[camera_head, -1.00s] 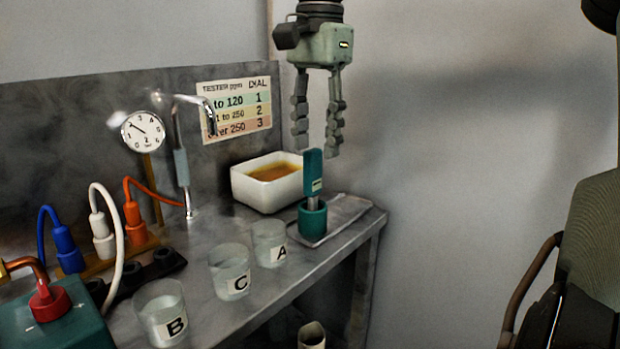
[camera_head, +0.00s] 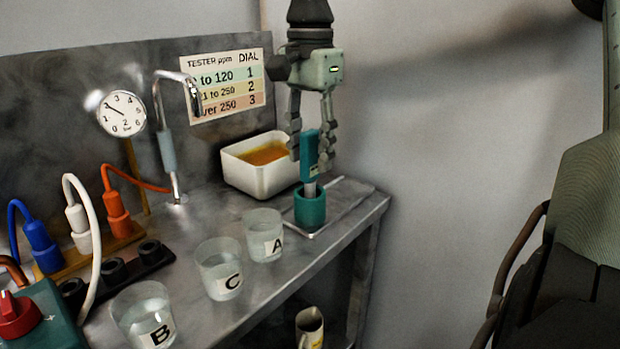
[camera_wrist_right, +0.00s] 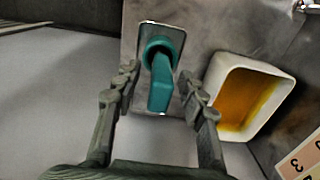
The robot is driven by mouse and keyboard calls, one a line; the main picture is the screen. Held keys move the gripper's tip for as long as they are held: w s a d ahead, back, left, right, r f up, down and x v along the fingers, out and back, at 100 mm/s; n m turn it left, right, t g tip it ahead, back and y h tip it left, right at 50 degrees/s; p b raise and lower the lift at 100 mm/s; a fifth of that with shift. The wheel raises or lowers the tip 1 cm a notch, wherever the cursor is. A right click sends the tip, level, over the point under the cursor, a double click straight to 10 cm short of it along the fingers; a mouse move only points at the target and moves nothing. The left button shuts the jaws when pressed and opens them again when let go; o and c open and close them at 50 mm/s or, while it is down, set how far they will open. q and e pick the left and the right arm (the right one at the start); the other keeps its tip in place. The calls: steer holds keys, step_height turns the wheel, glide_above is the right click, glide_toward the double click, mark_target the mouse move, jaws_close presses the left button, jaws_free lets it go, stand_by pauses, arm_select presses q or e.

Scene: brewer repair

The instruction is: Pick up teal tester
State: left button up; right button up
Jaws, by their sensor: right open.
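The teal tester (camera_head: 310,153) stands upright in a round teal holder (camera_head: 310,208) on a thin metal tray near the right end of the counter. My right gripper (camera_head: 309,155) points down over it, fingers open, one on each side of the tester's upper part. In the right wrist view, the tester (camera_wrist_right: 161,85) shows between the two fingertips (camera_wrist_right: 158,82), with a visible gap on both sides. My left gripper is not in view.
A white tub of amber liquid (camera_head: 231,165) stands just left of the tester. Beakers A (camera_head: 262,247), C (camera_head: 214,281) and B (camera_head: 130,325) line the counter's front. A tap (camera_head: 168,150) and gauge (camera_head: 121,113) are at the back. A cup (camera_head: 309,328) sits lower down.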

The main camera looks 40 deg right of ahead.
steer(key=shift+f, duration=0.2)
steer(key=shift+c, duration=2.1)
steer(key=c, duration=0.5)
jaws_close()
steer(key=shift+r, duration=0.55)
step_height(320, 180, up, 11)
steer(key=shift+r, duration=0.15)
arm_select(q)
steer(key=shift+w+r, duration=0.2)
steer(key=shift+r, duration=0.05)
arm_select(e)
steer(key=shift+r, duration=2.35)
